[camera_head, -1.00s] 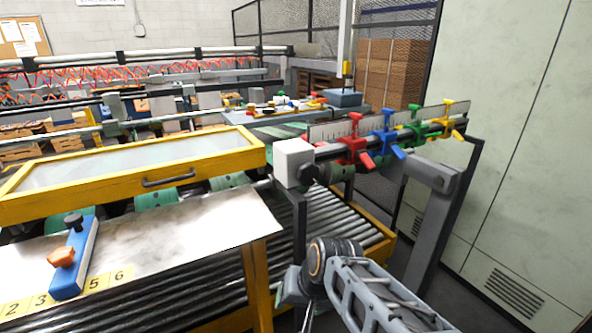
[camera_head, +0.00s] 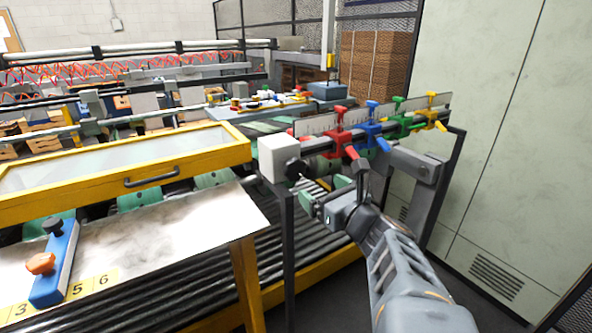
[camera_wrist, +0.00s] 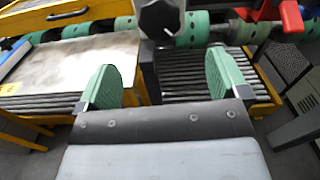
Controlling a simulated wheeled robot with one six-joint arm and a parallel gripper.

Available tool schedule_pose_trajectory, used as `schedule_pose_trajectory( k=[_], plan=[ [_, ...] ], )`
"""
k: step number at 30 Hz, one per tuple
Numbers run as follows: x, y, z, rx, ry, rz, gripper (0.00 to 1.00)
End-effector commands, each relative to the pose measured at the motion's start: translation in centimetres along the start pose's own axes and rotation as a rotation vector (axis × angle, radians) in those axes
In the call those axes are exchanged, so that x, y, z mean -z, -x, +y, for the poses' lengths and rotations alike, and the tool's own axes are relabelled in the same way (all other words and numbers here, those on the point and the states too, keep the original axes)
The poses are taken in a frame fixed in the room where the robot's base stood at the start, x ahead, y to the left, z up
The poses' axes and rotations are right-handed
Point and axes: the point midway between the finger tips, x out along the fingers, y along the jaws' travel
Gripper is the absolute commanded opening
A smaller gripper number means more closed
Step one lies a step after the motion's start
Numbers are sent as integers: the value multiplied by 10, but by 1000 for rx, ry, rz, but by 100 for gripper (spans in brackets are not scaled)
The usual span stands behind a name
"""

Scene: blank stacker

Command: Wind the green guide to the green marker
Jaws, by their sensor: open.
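The green guide (camera_head: 400,121) sits on a rail between the blue guide (camera_head: 372,127) and the yellow guide (camera_head: 432,112), in front of a pale ruled scale (camera_head: 318,124). I cannot make out a green marker on the scale. A black knob (camera_head: 296,169) sticks out at the rail's near end beside a white box (camera_head: 278,158); the knob is also at the top of the wrist view (camera_wrist: 160,18). My gripper (camera_head: 323,193) is open and empty, just below and right of the knob. Its green pads stand wide apart in the wrist view (camera_wrist: 164,84).
The red guide (camera_head: 337,136) is nearest the knob on the rail, its lever reaching toward my wrist. A metal table (camera_head: 190,225) and a roller conveyor (camera_head: 190,293) lie left and below. A grey-green cabinet (camera_head: 490,130) stands at the right.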

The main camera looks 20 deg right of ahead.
Motion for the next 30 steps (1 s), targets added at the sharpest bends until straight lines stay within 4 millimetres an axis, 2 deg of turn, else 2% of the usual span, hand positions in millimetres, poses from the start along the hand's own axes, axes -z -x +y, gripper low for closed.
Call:
schedule_pose_trajectory(
  k=[9, 15, 21, 30],
  plan=[
    [1, -63, 2, -7, 0, 4, 93],
    [1, -94, 2, -5, 2, 5, 93],
    [1, -112, 2, -3, 2, 3, 93],
    [1, -118, 2, -3, 4, 3, 93]
  ],
)
